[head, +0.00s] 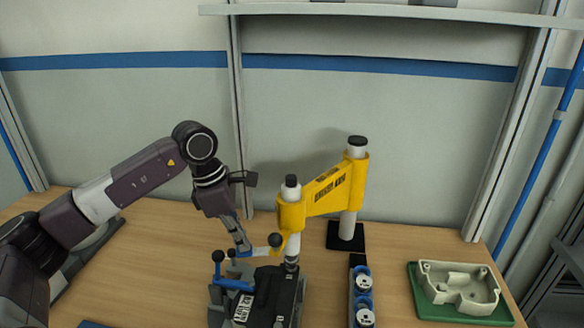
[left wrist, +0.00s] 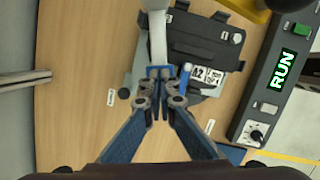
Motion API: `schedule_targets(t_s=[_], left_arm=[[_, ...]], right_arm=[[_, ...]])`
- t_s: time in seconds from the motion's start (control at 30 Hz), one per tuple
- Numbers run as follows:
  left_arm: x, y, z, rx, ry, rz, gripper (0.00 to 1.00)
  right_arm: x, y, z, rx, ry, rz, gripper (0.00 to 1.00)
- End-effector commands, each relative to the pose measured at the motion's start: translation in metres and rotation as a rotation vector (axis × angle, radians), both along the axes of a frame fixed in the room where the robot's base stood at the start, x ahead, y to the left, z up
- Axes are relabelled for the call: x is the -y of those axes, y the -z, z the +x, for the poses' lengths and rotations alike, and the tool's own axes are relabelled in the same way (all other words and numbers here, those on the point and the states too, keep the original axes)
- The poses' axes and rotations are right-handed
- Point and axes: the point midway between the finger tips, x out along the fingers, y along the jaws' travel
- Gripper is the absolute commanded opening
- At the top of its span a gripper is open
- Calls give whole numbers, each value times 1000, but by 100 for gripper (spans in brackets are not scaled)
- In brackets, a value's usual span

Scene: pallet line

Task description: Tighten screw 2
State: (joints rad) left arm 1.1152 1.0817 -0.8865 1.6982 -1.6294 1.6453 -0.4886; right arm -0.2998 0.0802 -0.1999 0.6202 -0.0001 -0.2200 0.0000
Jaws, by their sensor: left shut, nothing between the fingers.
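My left gripper (head: 243,249) points down with its fingers shut and nothing held. It is just left of the yellow screwdriver arm (head: 322,194), above the clamp fixture. In the left wrist view the shut fingertips (left wrist: 160,85) lie by a pale lever (left wrist: 158,38) with a blue part at its end; I cannot tell whether they touch. The screwdriver spindle (head: 292,247) stands over a black case (head: 271,298). The case also shows in the left wrist view (left wrist: 202,38), with an "A2" label. I cannot make out screw 2. My right gripper is not in view.
A green tray (head: 424,303) holds a pale housing. A control box (left wrist: 270,103) shows "RUN". Wooden table left of the fixture is mostly clear.

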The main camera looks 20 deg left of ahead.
Motion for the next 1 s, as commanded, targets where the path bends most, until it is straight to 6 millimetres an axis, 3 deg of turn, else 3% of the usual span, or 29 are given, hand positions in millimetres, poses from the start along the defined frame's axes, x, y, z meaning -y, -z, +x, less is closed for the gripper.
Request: schedule_targets(t_s=[1.0], left_arm=[[0, 9, -2, -10, 1, 2, 0]], right_arm=[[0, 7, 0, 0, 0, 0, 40]])
